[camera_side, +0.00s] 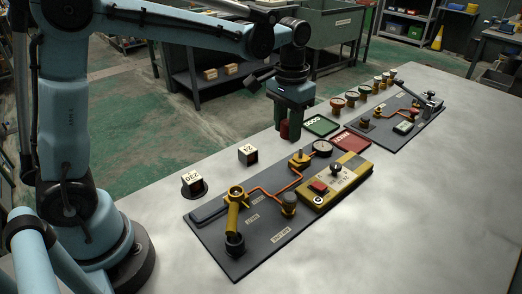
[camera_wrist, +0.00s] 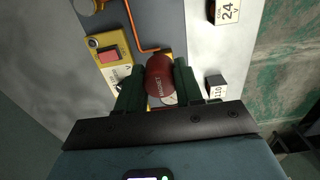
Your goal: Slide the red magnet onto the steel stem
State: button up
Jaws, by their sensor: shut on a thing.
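The red magnet (camera_wrist: 160,75), a rounded cylinder lettered MAGNET, is between the two dark green fingers of my gripper (camera_wrist: 158,85) in the wrist view. My gripper (camera_side: 289,128) is shut on it; in the side view a strip of the red magnet (camera_side: 284,130) shows at the fingers. A short upright stem, which looks like the steel stem (camera_side: 299,153), stands on a brass block (camera_side: 299,161) on the dark board. The magnet appears above and behind this block, apart from it. In the wrist view the magnet hides most of the block, and I cannot make out the stem.

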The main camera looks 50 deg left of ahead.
jog(key=w, duration=0.2)
jog(key=w+f, duration=0.1)
jog(key=w, duration=0.2)
jog(key=shift+w, duration=0.3)
jog(key=shift+f, duration=2.25)
jog(key=shift+f, duration=1.85)
jog(key=o, duration=1.4)
jog(key=shift+r, duration=3.5)
